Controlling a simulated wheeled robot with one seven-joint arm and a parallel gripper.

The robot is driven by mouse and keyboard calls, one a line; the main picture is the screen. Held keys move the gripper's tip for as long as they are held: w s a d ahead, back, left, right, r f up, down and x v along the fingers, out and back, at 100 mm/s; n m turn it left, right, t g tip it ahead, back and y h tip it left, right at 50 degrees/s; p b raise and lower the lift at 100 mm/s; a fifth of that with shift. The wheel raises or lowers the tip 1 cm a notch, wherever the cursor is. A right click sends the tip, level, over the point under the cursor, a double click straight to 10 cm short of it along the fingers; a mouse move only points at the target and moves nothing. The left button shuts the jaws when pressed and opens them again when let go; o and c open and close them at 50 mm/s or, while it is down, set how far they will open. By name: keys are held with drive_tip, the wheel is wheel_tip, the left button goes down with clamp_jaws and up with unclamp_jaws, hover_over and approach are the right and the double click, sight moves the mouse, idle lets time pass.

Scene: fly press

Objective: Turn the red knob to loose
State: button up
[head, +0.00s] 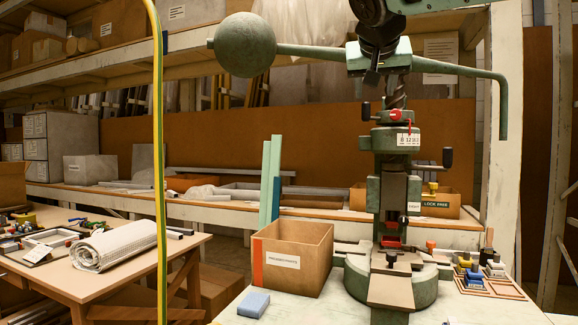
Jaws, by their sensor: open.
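A green fly press (392,282) stands on the bench at the right, with a round ball weight (246,45) on its left arm and a bent handle on its right. A small red knob (401,115) sits on the green collar below the dark screw. A white tag (408,139) with small print hangs just under it. My gripper (381,76) comes down from the top edge, in front of the press's crossbar. It is open, above and slightly left of the red knob and apart from it. The dark fingers are hard to separate from the press behind.
A brown cardboard box (290,262) and a blue block (254,303) stand left of the press. A tray of small stamps (487,280) lies right. A yellow-green upright hose (158,160) crosses the left. A side table (90,285) holds a rolled mat (113,245).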

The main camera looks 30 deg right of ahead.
drive_tip(key=w+a+f+n+g+y+p, duration=0.1)
drive_tip(key=a+f+n+y+p, duration=0.4)
drive_tip(key=a+f, duration=1.1)
drive_tip(key=shift+w+a+f+n+g+y, duration=0.45)
drive_tip(key=shift+a+n+y, duration=0.25)
drive_tip(key=shift+a+n, duration=0.9)
drive_tip(key=shift+s+a, duration=0.1)
